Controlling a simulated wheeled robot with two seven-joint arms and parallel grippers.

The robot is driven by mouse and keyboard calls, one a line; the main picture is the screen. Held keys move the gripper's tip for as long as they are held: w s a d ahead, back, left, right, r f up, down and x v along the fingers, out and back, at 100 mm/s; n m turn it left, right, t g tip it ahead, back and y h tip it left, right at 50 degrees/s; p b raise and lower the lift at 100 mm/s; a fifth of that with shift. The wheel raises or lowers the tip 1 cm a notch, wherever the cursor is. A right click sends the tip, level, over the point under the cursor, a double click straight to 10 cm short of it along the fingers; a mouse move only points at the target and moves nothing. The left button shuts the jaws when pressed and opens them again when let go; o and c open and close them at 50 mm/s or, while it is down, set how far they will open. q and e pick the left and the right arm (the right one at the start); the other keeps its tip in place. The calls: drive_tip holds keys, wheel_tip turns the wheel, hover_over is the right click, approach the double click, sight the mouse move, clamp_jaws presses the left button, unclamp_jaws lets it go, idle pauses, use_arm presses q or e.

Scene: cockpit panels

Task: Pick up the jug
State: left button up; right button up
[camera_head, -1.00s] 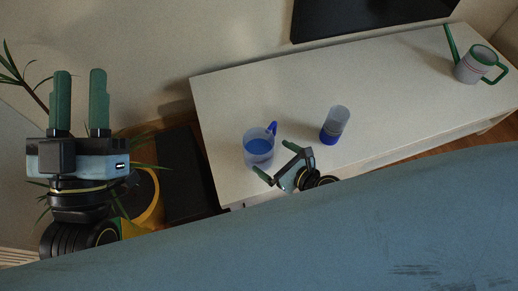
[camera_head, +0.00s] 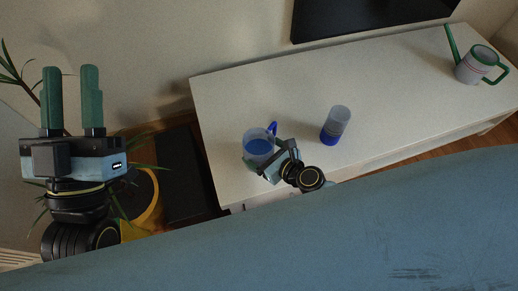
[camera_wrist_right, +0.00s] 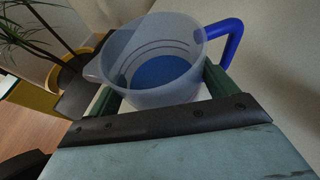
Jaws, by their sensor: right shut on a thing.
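The jug (camera_head: 258,146) is translucent with a blue bottom and a blue handle. It stands upright near the left end of the white table, and it fills the middle of the right wrist view (camera_wrist_right: 155,62). My right gripper (camera_head: 264,158) is at the jug's near side. In the right wrist view its green fingers are on either side of the jug body, shut on it, with the handle at upper right. My left gripper (camera_head: 71,100) is raised at the left of the head view, its two green fingers apart with nothing between them.
On the white table (camera_head: 285,98) a clear cup with a blue base (camera_head: 335,125) stands right of the jug. A grey and green watering can (camera_head: 474,66) is at the far right. A black screen (camera_head: 370,12) is behind. A potted plant (camera_head: 143,200) is at left.

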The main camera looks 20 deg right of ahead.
drive_tip(key=shift+c, duration=0.8)
drive_tip(key=shift+r, duration=0.1)
